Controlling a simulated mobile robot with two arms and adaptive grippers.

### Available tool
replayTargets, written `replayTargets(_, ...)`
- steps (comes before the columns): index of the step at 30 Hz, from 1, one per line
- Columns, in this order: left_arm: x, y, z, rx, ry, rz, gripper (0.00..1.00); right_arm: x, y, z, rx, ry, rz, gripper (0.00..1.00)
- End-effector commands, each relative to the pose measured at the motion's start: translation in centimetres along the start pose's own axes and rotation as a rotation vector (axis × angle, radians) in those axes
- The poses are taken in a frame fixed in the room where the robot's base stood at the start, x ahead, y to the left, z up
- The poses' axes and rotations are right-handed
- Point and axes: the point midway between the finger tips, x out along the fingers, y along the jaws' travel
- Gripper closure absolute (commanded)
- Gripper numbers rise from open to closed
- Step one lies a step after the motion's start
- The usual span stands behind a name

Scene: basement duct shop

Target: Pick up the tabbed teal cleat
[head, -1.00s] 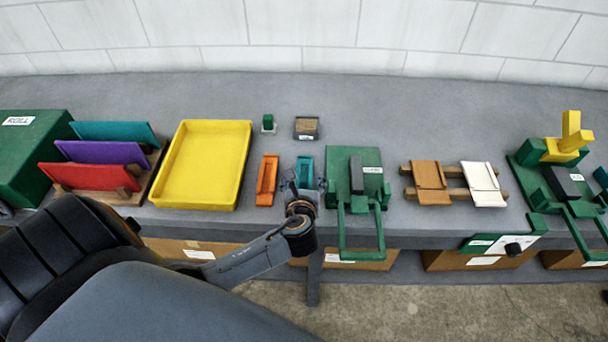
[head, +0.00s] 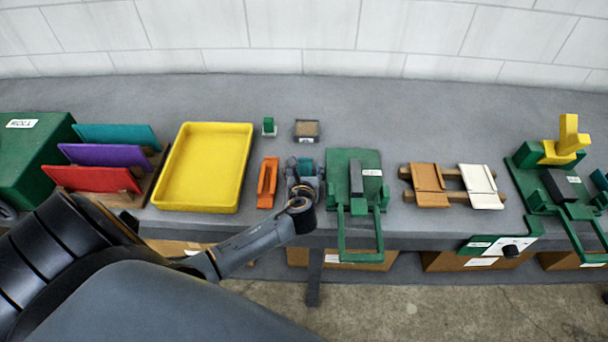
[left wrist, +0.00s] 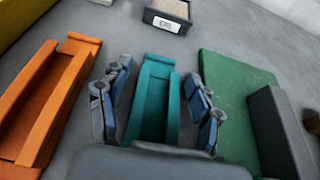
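The teal cleat (head: 305,163) lies on the grey bench between an orange cleat and a green fixture. In the left wrist view the teal cleat (left wrist: 154,103) is a long channel with a raised tab at its far end. My left gripper (head: 304,178) is over its near part and hides that part in the head view. In the left wrist view my left gripper (left wrist: 159,82) is open, one finger on each side of the cleat, with gaps showing. I cannot tell the fingertips' height above the bench. My right gripper is out of view.
The orange cleat (head: 267,182) lies close on the left, and the green fixture (head: 340,166) stands close on the right. A small labelled box (head: 306,130) sits behind. A yellow tray (head: 244,150) is farther left. Bare bench lies behind these.

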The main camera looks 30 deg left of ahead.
Motion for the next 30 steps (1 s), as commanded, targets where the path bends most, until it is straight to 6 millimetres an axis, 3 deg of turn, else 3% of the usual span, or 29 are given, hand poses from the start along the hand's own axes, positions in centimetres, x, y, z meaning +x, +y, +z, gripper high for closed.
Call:
replayTargets(1, 0.0, 0.0, 0.0, 0.000, 0.000, 0.000, 0.53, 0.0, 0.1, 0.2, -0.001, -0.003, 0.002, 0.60)
replayTargets(6, 0.0, 0.0, 0.0, 0.000, 0.000, 0.000, 0.87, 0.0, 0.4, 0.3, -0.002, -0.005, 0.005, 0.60)
replayTargets(7, 0.0, 0.0, 0.0, 0.000, 0.000, 0.000, 0.90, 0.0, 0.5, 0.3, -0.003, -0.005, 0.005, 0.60)
replayTargets(17, -0.1, 0.0, 0.3, 0.000, -0.001, 0.000, 0.90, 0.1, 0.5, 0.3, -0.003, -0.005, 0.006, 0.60)
replayTargets(23, -0.8, 0.0, 2.0, -0.002, -0.004, -0.001, 0.90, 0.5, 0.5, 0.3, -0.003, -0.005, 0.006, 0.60)
replayTargets(25, -1.5, -0.1, 3.2, -0.002, -0.005, -0.002, 0.90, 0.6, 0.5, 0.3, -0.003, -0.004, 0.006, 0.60)
replayTargets(30, -5.8, -0.4, 5.3, -0.003, -0.003, -0.004, 0.90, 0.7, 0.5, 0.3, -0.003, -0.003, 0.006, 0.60)
